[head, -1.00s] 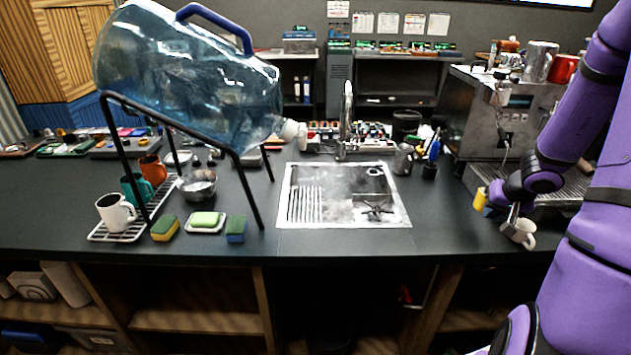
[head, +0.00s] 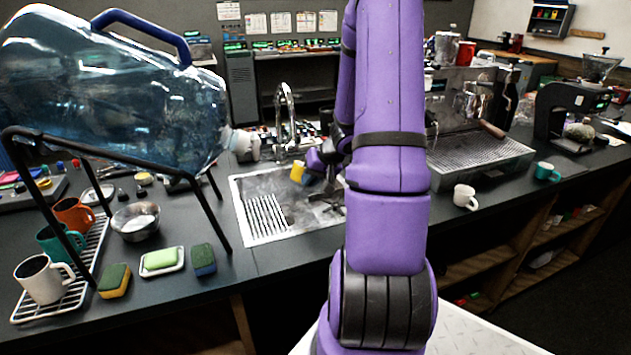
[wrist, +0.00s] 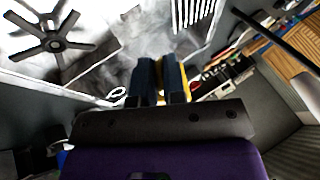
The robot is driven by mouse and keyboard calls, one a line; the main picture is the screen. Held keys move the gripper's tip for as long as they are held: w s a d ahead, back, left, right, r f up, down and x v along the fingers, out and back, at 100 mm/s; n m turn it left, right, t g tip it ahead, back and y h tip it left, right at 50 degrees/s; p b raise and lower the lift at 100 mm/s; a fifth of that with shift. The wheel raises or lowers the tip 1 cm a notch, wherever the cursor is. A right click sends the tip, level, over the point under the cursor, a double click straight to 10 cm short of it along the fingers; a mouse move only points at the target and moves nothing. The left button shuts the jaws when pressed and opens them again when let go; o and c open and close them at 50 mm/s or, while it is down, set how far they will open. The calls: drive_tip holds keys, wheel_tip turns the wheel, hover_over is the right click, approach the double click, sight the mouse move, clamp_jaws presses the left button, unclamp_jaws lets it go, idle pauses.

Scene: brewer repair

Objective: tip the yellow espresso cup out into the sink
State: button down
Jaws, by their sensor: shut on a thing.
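The yellow espresso cup (head: 298,173) is in my gripper (head: 318,168), above the steel sink (head: 243,222) near its back right part. The cup looks tilted, but its mouth and contents cannot be made out. My arm hides the right part of the sink. In the wrist view the gripper (wrist: 160,78) is shut with its fingers close together, and a strip of the yellow cup (wrist: 186,75) shows beside them. The sink (wrist: 130,40) lies beyond the fingers there.
A tall tap (head: 283,110) stands behind the sink. A large water bottle (head: 110,90) on a black stand is at the left. Sponges (head: 115,280) and mugs (head: 45,278) are near it.

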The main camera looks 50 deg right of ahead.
drive_tip(key=f+m+t+y, duration=0.1)
drive_tip(key=t+y, duration=0.1)
drive_tip(key=s+d+m+t+y, duration=0.1)
drive_tip(key=t+y, duration=0.2)
drive_tip(key=d+f+m+t+y, duration=0.1)
drive_tip(key=t+y, duration=0.1)
drive_tip(key=y, duration=0.1)
drive_tip(key=shift+s+f, duration=0.15)
drive_tip(key=shift+f, duration=0.2)
idle(0.5)
